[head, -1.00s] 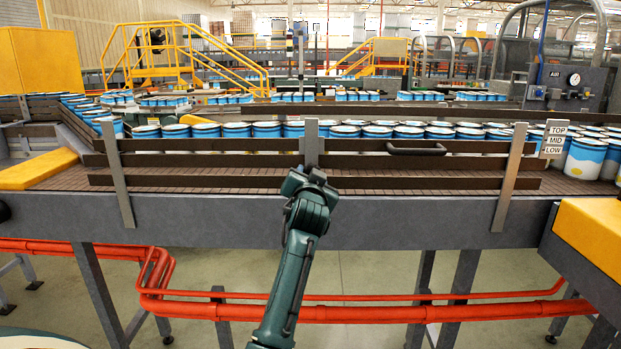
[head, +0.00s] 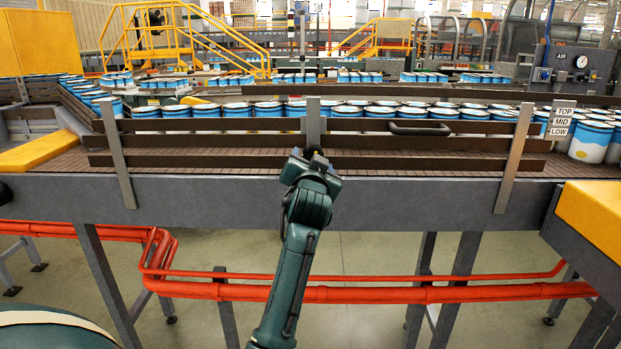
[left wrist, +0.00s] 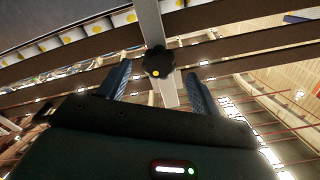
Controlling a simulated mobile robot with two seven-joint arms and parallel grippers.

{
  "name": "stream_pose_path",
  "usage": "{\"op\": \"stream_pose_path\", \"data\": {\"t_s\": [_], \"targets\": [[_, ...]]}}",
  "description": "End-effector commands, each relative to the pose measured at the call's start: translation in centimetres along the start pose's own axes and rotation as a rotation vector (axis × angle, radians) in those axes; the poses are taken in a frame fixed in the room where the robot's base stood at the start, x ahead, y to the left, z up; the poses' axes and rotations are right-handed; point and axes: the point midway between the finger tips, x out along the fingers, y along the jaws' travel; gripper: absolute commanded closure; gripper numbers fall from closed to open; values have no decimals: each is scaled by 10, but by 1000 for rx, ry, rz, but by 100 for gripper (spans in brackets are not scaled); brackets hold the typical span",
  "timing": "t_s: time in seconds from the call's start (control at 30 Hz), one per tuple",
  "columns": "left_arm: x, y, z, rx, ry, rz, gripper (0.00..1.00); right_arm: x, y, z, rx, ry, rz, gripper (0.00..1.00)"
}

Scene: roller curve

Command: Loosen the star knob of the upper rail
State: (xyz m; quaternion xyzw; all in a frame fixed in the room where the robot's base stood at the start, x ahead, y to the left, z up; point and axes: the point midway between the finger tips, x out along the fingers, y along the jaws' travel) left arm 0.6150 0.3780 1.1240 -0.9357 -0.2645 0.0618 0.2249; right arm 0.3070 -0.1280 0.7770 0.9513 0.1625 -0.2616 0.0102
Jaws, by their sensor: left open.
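A black star knob (left wrist: 158,62) with a yellow centre sits on a metal post (left wrist: 150,20) in the left wrist view. My left gripper (left wrist: 159,74) is open, with one finger on each side of the knob; I cannot tell whether they touch it. In the head view my left gripper (head: 313,158) is at the middle post (head: 313,121), at the height of the lower rails, and largely hides the knob. The brown upper rail (head: 220,125) runs across the posts and carries a dark handle (head: 420,128). My right gripper is not in view.
A lower rail (head: 220,161) runs along the conveyor (head: 400,205). Blue and white cans (head: 267,110) stand behind the rails. A TOP/MID/LOW sign (head: 562,121) is at the right. Yellow blocks (head: 595,215) flank the conveyor, and red pipes (head: 400,294) run below it.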

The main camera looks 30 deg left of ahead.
Motion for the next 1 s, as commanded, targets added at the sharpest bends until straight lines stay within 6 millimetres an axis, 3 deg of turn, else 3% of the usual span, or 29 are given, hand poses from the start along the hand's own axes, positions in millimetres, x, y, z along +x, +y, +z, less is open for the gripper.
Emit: {"op": "stream_pose_path", "data": {"t_s": [0.2, 0.4, 0.6, 1.0], "targets": [[-50, 0, 1, -2, 2, 0, 36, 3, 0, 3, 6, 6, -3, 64], [-80, 0, 0, -1, 1, -1, 36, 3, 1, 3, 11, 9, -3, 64], [-90, -1, -1, 0, 3, -2, 36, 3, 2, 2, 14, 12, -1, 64], [-90, -1, -1, 0, 2, -2, 36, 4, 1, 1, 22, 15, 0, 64]]}}
